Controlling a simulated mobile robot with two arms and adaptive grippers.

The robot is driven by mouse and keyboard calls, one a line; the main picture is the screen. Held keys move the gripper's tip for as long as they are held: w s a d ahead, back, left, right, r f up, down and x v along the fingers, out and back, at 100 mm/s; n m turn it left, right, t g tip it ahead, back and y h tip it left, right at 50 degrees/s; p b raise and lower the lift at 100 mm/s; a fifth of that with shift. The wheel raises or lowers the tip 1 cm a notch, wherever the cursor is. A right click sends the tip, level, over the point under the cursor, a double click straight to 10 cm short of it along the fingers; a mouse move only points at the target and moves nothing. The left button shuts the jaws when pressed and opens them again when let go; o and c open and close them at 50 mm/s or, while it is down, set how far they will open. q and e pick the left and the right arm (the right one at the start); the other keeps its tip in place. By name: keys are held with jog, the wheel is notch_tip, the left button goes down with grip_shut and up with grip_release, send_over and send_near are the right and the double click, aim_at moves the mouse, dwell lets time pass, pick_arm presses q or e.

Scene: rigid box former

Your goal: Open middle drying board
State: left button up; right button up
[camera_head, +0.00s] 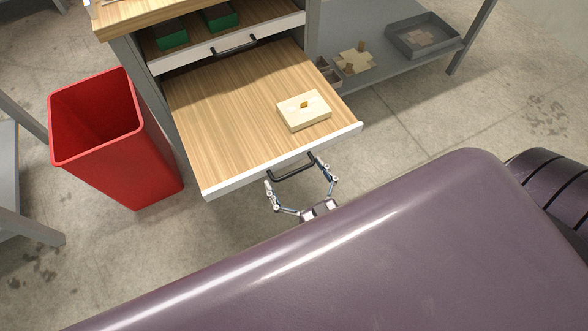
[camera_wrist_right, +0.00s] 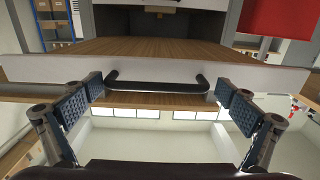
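A wooden pull-out board (camera_head: 225,110) with a white front edge stands far out from the cabinet. Its black handle (camera_head: 291,172) also shows in the wrist view (camera_wrist_right: 157,87). My right gripper (camera_head: 297,178) is open at this handle, with one finger near each end of it and the bar between them. In the wrist view the finger pads are wide apart and not closed on the bar. A higher board (camera_head: 270,27) with its own black handle (camera_head: 233,46) is out less far. I cannot tell which board is the middle one. My left gripper is not in view.
A pale wooden block (camera_head: 304,111) with a small knob lies on the pulled-out board. Green boxes (camera_head: 172,35) sit on the higher board. A red bin (camera_head: 125,150) stands left of the cabinet. A grey shelf (camera_head: 400,65) with a tray is at right.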

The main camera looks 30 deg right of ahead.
jog(key=shift+s, duration=0.1)
jog(key=s, duration=1.1)
jog(key=shift+s+d, duration=0.2)
jog(key=shift+s, duration=0.2)
